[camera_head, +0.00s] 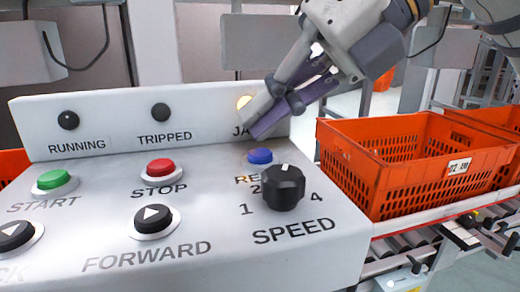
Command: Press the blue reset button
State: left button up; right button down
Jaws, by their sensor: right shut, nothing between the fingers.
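The blue reset button (260,156) sits on the sloped top of the white control panel (220,250), behind the black speed knob (284,187). Its label is partly hidden by the knob. My right gripper (256,122) reaches in from the upper right. It is shut and empty, with its fingertips just above and behind the blue button, in front of the panel's upright back face. A small gap shows between fingertips and button. My left gripper is not in view.
A red stop button (160,168), a green start button (53,180) and black arrow buttons, including the forward one (153,219), lie to the left. Dark running (68,120) and tripped (161,112) lamps are on the back face. Orange totes (400,160) stand on a roller conveyor at right.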

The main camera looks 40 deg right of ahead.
aim_at(264, 151)
pick_arm(q)
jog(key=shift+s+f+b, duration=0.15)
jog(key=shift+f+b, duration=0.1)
jog(key=shift+b, duration=0.05)
pick_arm(e)
jog(key=shift+f, duration=0.45)
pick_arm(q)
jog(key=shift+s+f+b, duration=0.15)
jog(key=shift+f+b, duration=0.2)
pick_arm(e)
jog(key=shift+f, duration=0.45)
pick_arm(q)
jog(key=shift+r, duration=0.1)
pick_arm(e)
jog(key=shift+r, duration=0.1)
pick_arm(q)
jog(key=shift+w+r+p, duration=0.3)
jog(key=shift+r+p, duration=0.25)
jog(key=shift+p, duration=0.2)
pick_arm(e)
jog(key=shift+r, duration=0.8)
